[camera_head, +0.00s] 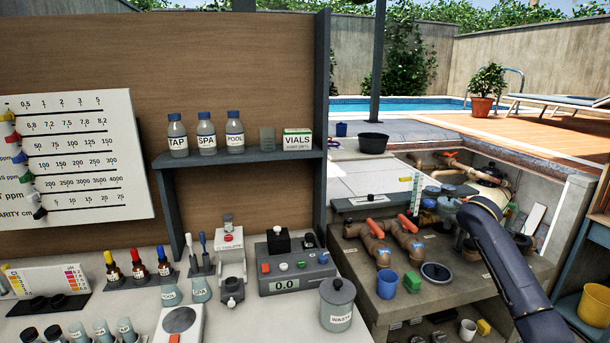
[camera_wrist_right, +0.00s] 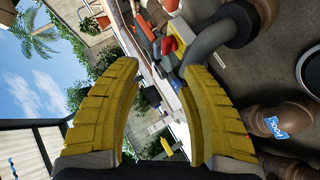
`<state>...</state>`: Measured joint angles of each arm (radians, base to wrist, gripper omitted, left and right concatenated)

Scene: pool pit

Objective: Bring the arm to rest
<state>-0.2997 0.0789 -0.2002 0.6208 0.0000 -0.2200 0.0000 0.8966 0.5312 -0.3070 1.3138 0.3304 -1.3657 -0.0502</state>
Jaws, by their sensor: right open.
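My right arm (camera_head: 510,270) comes in from the lower right of the head view and reaches up over the right side of the grey counter by the pipes. Its gripper cannot be made out clearly there. In the right wrist view my right gripper (camera_wrist_right: 158,75) shows two yellow ribbed fingers, spread apart with nothing held between them. The view is tilted, with sky at the left and brown pipework at the right. My left gripper and left arm are not in view.
Brown pipes (camera_head: 377,243), a blue cup (camera_head: 387,285), a green block (camera_head: 412,282) and a dark round lid (camera_head: 436,273) sit on the counter near my arm. A yellow bucket (camera_head: 594,305) stands at the right. The left bench holds bottles and a waste jar (camera_head: 337,304).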

